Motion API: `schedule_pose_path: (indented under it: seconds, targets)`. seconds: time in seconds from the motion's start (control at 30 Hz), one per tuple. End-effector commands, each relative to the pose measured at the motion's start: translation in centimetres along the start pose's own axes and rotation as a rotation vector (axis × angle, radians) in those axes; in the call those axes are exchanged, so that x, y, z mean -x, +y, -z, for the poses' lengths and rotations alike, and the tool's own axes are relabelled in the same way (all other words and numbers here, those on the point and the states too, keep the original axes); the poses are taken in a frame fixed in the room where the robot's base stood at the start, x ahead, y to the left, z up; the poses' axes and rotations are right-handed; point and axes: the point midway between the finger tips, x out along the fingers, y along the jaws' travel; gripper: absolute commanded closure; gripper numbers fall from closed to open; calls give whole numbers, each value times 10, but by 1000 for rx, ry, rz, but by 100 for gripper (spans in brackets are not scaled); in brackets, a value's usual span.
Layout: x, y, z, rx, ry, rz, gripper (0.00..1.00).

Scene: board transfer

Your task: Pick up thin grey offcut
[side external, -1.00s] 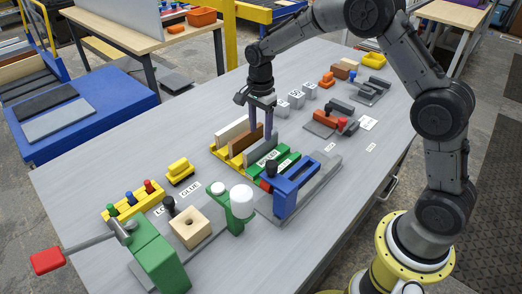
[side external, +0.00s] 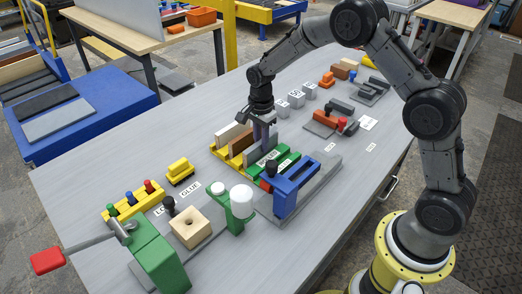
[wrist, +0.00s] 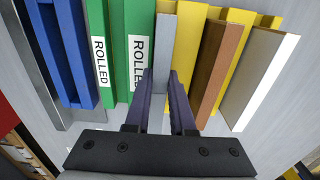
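The thin grey offcut (wrist: 165,50) stands on edge in the yellow rack (wrist: 246,18), between a green piece labelled ROLLED and a brown board (wrist: 226,65). My gripper (wrist: 163,76) is low over the rack, one finger on each side of the offcut. It looks open; whether the fingers touch the offcut is hard to tell.
A pale board (wrist: 262,75) stands right of the brown one. Green ROLLED pieces (wrist: 138,45) and a blue frame (side external: 294,181) stand close on the other side. Grey blocks (side external: 296,97) stand behind.

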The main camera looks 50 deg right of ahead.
Motion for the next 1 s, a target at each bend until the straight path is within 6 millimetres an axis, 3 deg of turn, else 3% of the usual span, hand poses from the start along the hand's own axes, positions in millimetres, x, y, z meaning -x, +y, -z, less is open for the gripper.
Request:
schedule_pose_path:
  seconds: [0.03, 0.1, 0.67, 0.9, 1.0]
  targets:
    - [0, 0, 0, 0, 0, 0, 89]
    - [0, 0, 0, 0, 0, 0, 100]
    - [5, -1, 0, 0, 0, 3, 100]
    - [33, -1, 0, 0, 0, 6, 100]
    - [50, 13, -1, 0, 0, 6, 100]
